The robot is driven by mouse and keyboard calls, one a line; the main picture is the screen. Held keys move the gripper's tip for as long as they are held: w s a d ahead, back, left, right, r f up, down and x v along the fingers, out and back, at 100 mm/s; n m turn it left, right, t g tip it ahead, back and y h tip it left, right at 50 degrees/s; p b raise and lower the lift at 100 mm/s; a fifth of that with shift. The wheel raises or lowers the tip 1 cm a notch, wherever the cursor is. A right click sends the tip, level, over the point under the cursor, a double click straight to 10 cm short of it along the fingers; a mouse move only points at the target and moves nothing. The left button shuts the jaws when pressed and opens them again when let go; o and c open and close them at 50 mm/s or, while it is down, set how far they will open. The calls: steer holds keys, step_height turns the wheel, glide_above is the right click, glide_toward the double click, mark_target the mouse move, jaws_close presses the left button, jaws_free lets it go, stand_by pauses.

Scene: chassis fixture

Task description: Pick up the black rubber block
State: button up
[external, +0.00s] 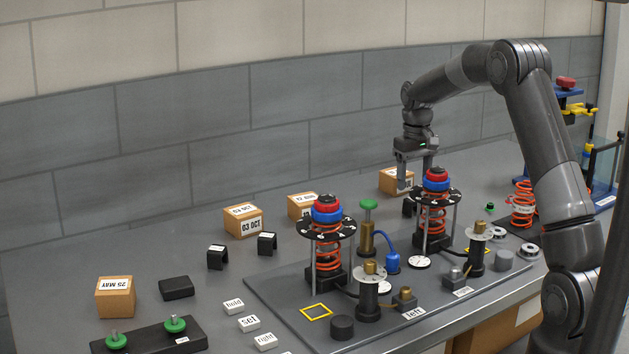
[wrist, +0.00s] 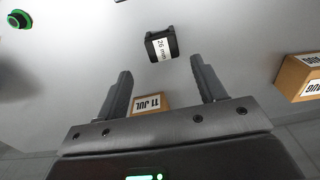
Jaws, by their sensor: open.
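A plain black block (external: 176,288), low with rounded edges, lies on the grey table at the front left in the external view. It looks like the rubber block, and I do not see it in the wrist view. My gripper (external: 415,178) is far from it, at the back right, above the table behind the right spring assembly. In the wrist view my gripper (wrist: 161,85) has its fingers wide apart with nothing held between them. A black clip-shaped piece (wrist: 162,44) labelled "26 mm" lies beyond the fingertips.
Two spring assemblies (external: 327,250) (external: 436,215) stand on a dark fixture plate (external: 270,296). Labelled boxes (external: 115,297) (external: 243,221) and black clips (external: 217,257) stand around the table. A black bar with green knobs (external: 150,337) lies in front of the block. Table left of the plate is partly free.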

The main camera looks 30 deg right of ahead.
mark_target(412, 200)
steer(key=f, duration=0.6)
steer(key=shift+s+a+f, duration=0.1)
steer(key=shift+a+f, duration=0.1)
steer(key=shift+a, duration=0.1)
steer(key=shift+c, duration=0.2)
steer(key=c, duration=1)
